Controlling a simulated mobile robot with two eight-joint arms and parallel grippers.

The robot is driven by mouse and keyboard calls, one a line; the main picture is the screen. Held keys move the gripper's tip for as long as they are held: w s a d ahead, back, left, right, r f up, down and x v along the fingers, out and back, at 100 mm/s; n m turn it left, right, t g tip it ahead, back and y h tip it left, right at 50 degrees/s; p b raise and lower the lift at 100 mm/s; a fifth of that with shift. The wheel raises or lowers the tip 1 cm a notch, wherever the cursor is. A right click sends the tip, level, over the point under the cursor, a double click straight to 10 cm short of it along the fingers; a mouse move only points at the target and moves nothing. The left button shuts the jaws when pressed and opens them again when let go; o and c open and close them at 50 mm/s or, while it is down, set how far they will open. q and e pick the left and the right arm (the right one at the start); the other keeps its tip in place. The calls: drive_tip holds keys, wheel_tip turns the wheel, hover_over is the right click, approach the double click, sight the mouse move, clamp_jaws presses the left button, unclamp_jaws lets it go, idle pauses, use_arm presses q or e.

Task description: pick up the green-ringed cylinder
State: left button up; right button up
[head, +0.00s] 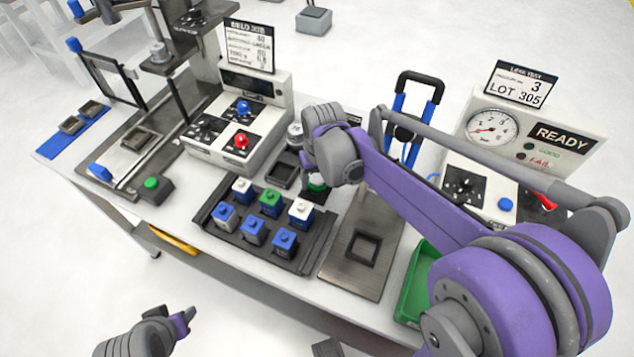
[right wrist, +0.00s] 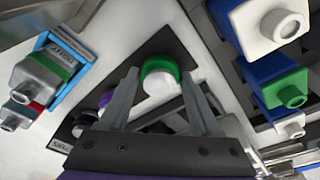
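The green-ringed cylinder (right wrist: 159,78) shows in the right wrist view as a white round end with a green band, over a dark rack. In the head view only a small green and white part of it (head: 317,183) shows below my right gripper. My right gripper (right wrist: 160,82) is open, with one finger on each side of the cylinder in the picture and visible gaps. I cannot tell how far the fingertips are from it in depth. My left gripper (head: 188,318) is off the table's front edge at the lower left, away from the cylinder; its finger gap is unclear.
A dark tray (head: 222,232) with several white, green and blue blocks stands just left of the cylinder. A metal plate (head: 340,268) and a green bin (head: 414,285) lie in front. A purple-ringed piece (right wrist: 105,98) stands close by. A gauge box (head: 560,125) is at right.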

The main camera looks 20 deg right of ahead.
clamp_jaws()
